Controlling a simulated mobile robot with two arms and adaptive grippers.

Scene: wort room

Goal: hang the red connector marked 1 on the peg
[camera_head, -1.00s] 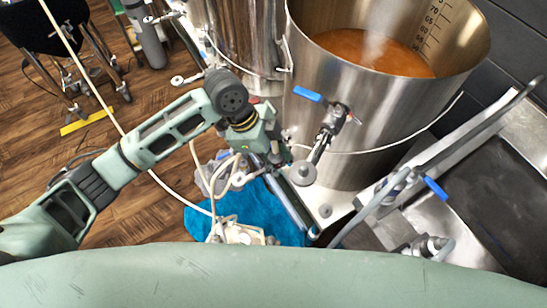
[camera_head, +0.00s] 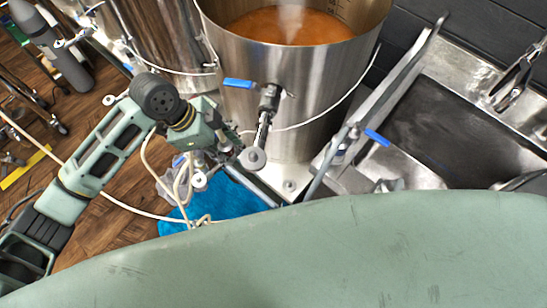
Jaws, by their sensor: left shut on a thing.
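My left gripper (camera_head: 228,147) reaches in from the left and is in front of the steaming steel kettle (camera_head: 285,105), just left of its valve. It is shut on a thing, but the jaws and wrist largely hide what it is. A pale hose (camera_head: 152,160) loops down beside the wrist, with pale round fittings (camera_head: 199,180) just below the gripper. I cannot make out a red connector, a mark 1 or the peg. My right gripper is not in view.
The kettle valve has a blue lever (camera_head: 239,83). A blue cloth (camera_head: 240,208) lies below the gripper. A steel sink (camera_head: 440,120) is at the right, with another blue-handled valve (camera_head: 377,138) at its near side. Open wood floor (camera_head: 120,230) lies left.

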